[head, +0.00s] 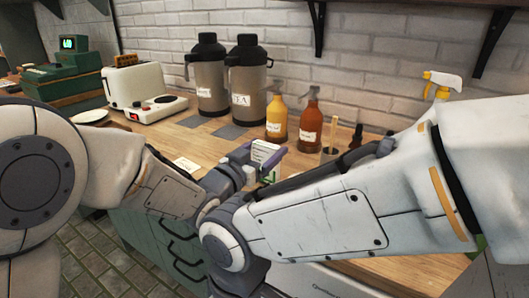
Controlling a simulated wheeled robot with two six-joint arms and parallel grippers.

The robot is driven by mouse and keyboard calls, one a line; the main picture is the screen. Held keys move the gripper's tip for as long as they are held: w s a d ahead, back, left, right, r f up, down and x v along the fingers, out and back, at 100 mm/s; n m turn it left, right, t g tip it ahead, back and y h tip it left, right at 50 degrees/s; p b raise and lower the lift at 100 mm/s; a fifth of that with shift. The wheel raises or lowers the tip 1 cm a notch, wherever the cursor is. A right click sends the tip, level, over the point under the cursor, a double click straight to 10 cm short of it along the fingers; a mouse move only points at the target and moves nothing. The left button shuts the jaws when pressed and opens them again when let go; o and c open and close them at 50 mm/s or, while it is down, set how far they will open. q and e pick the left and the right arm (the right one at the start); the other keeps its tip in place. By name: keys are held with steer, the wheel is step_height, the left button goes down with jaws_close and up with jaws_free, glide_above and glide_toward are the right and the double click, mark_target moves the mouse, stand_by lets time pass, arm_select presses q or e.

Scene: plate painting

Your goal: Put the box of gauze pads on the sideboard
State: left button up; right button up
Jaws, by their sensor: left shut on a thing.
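My left gripper (262,158) is shut on a small white and green box (265,150) with printed lines on its face, which looks like the box of gauze pads. It is held over the front part of the wooden-topped counter (205,145) with green drawers, which appears to be the sideboard. The fingers and arm cover much of the box, and I cannot tell whether it touches the top. My right arm crosses the front of the view; its gripper does not show.
Two tall flasks (209,75) (247,82) stand at the back beside a white toaster (133,90). A yellow bottle (276,120) and a brown bottle (310,122) stand right of them. A spray bottle (440,88) is at the far right. A white card (186,164) lies near the front edge.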

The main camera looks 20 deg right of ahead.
arm_select(q)
steer(key=shift+f, duration=0.2)
steer(key=shift+f, duration=0.15)
steer(key=o, duration=1)
steer(key=shift+r, duration=0.25)
steer(key=v, duration=1.2)
steer(key=shift+s+b, duration=0.1)
steer(key=shift+b, duration=0.3)
steer(key=shift+d, duration=0.1)
